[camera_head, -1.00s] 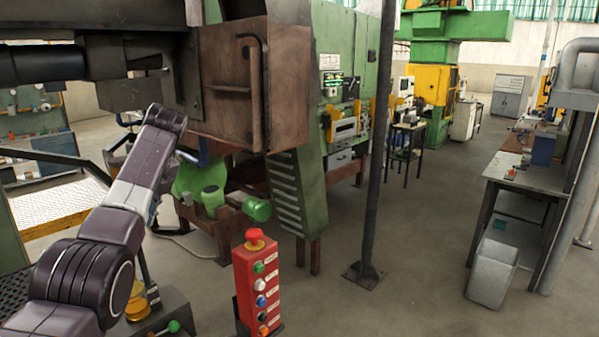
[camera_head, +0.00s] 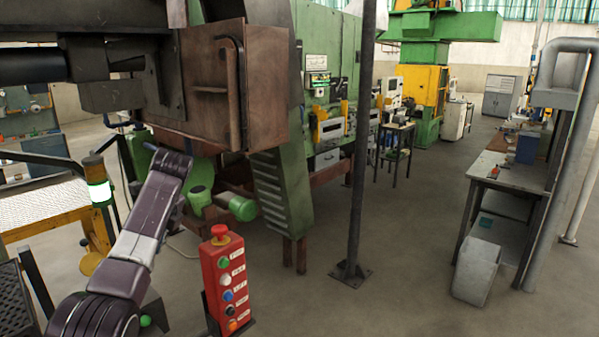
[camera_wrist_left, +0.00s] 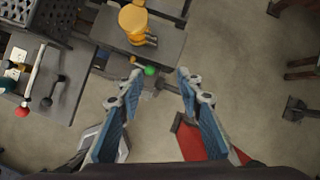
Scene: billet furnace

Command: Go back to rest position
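My left arm (camera_head: 138,235) rises from the lower left in the head view, beside the red button box. Its gripper is not clearly visible there. In the left wrist view my left gripper (camera_wrist_left: 160,77) is open, with two blue-grey fingers wide apart and nothing between them. Floor and part of a dark bench show beyond the fingers. My right gripper is in neither view.
A red button box (camera_head: 228,283) stands in front. A rusty furnace door (camera_head: 208,90) overhangs upper left. A dark post (camera_head: 354,190) stands mid-view. A workbench (camera_head: 500,178) and grey bin (camera_head: 477,271) are right. Floor between post and bin is clear.

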